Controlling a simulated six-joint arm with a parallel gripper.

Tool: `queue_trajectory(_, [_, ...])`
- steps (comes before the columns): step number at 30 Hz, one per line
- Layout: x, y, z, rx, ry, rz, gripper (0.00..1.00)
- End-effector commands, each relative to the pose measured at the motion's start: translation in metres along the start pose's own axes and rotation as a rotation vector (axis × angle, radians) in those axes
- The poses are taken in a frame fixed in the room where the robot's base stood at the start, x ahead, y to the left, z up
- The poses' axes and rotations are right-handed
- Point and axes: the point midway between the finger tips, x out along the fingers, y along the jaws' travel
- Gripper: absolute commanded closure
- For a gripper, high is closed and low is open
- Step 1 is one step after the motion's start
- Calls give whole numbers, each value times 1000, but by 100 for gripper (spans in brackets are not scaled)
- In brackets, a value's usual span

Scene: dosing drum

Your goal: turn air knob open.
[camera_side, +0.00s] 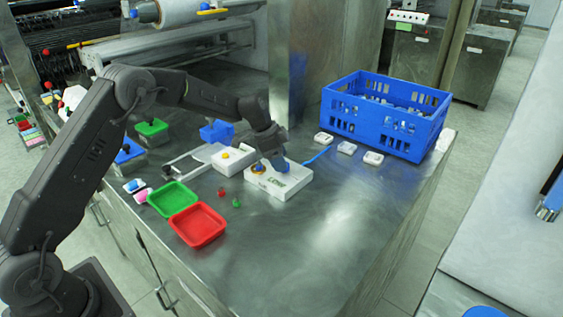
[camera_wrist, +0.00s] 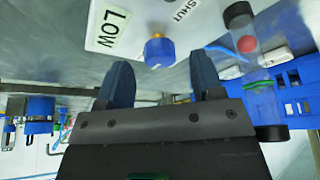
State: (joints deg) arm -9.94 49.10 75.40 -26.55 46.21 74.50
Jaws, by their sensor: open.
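A small blue knob with a brass-yellow collar (camera_wrist: 159,50) shows in the wrist view, on a pale surface beside the labels LOW (camera_wrist: 113,28) and SHUT (camera_wrist: 186,8). My gripper (camera_wrist: 161,66) is open and empty, its two dark blue fingers apart. The knob appears between the fingertips and a little beyond them; I see no contact. In the side view my gripper (camera_side: 278,164) points down over a white box (camera_side: 290,184) with dark lettering.
A clear tube with a red ball (camera_wrist: 247,45) stands right of the knob. A blue crate (camera_side: 400,146) is behind right, with small white blocks (camera_side: 346,148) before it. Green (camera_side: 172,198) and red (camera_side: 197,225) trays lie front left. The counter's front right is clear.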

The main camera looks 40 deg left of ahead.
Motion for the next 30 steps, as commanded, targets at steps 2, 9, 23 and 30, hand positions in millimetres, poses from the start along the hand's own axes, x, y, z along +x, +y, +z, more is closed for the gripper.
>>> queue_trajectory(2, [-18, -1, -1, 1, 3, -5, 39])
queue_trajectory(9, [-73, -1, 0, -1, 2, -5, 39])
queue_trajectory(23, [-120, 0, 0, -1, 0, -1, 39])
queue_trajectory(30, [-120, 0, 0, -1, 1, -1, 39])
